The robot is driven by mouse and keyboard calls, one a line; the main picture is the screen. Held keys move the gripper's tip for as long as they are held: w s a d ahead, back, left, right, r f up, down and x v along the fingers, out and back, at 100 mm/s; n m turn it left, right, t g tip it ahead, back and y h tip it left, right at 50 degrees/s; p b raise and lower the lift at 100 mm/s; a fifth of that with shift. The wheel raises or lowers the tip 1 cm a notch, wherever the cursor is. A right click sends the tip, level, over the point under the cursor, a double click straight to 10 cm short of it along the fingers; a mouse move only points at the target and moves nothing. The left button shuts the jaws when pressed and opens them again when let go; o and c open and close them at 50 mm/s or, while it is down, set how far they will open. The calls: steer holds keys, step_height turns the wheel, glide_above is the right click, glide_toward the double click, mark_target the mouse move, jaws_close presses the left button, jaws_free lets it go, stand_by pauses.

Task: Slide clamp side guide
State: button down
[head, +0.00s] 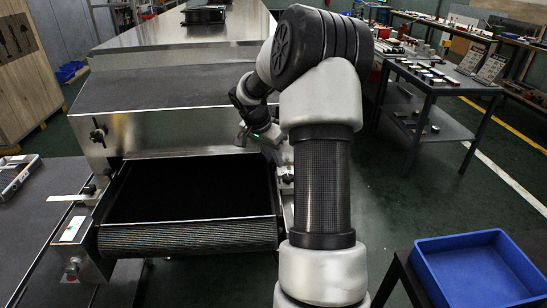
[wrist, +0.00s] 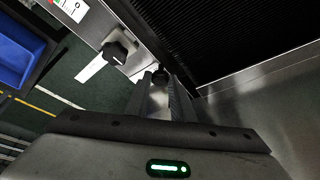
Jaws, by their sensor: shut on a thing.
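In the wrist view my gripper (wrist: 161,90) is shut on a small black clamp knob (wrist: 160,75) beside the dark belt. The fingers hide much of it. A second black clamp knob (wrist: 116,52) sits apart from my fingers, on a metal side plate, with a pale strip (wrist: 92,67) under it. In the head view my arm covers most of the gripper at the right side of the dryer mouth. On the left side, a black clamp knob (head: 97,134) and a lower knob (head: 90,189) with a pale strip (head: 67,198) are in plain view.
The dark conveyor belt (head: 190,191) runs into the steel dryer hood (head: 170,96). A control box (head: 73,229) with a red button stands left of the belt. A blue tray (head: 478,270) is at lower right. A loaded side table (head: 440,82) stands beyond open green floor.

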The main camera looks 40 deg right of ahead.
steer(key=w+a, duration=0.1)
steer(key=w+a+b, duration=0.1)
steer(key=a, duration=0.2)
steer(key=shift+w+a, duration=0.2)
steer(key=shift+w, duration=0.2)
steer(key=c, duration=1.6)
jaws_free()
steer(key=shift+s, duration=0.1)
steer(key=shift+o, duration=0.2)
steer(key=shift+d, duration=0.1)
